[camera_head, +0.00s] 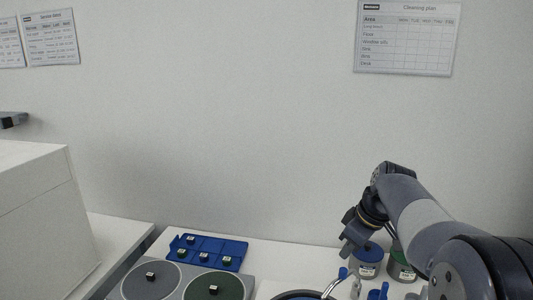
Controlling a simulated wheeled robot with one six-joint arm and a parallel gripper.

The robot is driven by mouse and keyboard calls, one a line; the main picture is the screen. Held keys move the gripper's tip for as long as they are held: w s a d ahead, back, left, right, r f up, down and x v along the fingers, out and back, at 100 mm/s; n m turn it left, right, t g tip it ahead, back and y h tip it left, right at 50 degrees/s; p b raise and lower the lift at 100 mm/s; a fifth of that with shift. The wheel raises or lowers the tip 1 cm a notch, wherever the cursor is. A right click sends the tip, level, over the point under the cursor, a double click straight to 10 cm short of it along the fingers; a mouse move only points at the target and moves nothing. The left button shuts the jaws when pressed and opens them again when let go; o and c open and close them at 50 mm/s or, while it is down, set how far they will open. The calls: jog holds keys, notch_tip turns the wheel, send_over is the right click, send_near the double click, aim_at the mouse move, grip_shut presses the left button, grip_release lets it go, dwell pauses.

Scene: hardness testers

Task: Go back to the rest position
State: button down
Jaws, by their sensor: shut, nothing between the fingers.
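My gripper (346,251) hangs at the end of my arm on the right, pointing down to the left over the back of the bench. It is shut with nothing in it. It is just in front of or beside a blue-lidded jar (366,268), partly covering it in this view; I cannot tell whether they touch.
A green jar (402,268) stands right of the blue-lidded one, partly behind my arm. A blue tray (236,244) holds several small blocks. Two round discs (150,288) (216,291) each carry a small block. A large white box (38,220) stands at left.

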jog(key=x, duration=0.6)
jog(key=w+a+m+h+p, duration=0.1)
jog(key=w+a+m+p, duration=0.15)
jog(key=w+m, duration=0.4)
jog(key=s+r+n+t, duration=0.1)
jog(key=s+r, duration=0.3)
jog(key=r, duration=0.5)
jog(key=shift+s+d+b, duration=0.15)
jog(key=shift+s+b, duration=0.1)
jog(key=shift+b, duration=0.05)
